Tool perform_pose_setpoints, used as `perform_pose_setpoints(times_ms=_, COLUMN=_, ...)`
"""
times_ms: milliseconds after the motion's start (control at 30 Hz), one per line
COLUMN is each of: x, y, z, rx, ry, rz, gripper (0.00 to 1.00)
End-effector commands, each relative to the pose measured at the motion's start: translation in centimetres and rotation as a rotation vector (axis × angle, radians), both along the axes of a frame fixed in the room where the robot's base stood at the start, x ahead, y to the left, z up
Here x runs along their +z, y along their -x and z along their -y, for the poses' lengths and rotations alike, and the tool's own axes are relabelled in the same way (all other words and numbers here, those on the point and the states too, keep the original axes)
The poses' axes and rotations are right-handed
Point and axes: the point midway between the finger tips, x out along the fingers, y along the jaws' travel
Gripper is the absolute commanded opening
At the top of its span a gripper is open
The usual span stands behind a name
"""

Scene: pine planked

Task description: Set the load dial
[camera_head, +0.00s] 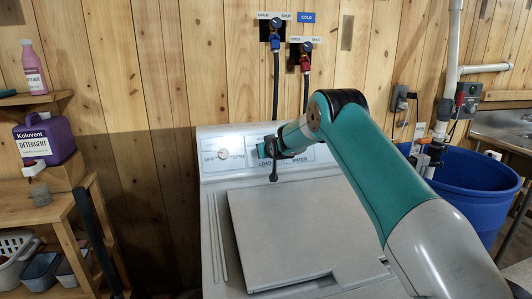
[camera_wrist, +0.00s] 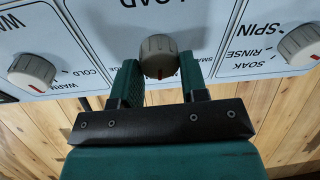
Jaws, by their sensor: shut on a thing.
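The load dial (camera_wrist: 158,50) is a grey-brown knob with a red pointer mark, under the upside-down LOAD label in the wrist view. My gripper (camera_wrist: 159,66) has its two green fingers on either side of the knob, shut on it. In the head view my gripper (camera_head: 268,149) is at the middle of the washer's control panel (camera_head: 210,140) and hides the load dial. The red mark points toward the gripper's palm in the wrist view. The small print around the dial is partly hidden by the fingers.
In the wrist view, a warm/cold dial (camera_wrist: 32,72) is on the left and a spin/rinse/soak dial (camera_wrist: 300,45) on the right. The washer lid (camera_head: 290,235) is closed below the panel. Taps with hoses (camera_head: 275,85) hang above; a blue tub (camera_head: 465,205) stands right.

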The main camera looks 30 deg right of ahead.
Motion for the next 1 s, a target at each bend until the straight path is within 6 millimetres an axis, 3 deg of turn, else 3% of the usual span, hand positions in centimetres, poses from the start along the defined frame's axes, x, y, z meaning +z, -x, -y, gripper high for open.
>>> perform_pose_setpoints(times_ms=1000, x=-0.20, y=0.01, z=-0.06, rx=-0.380, ry=-0.720, rz=0.209, gripper=0.16)
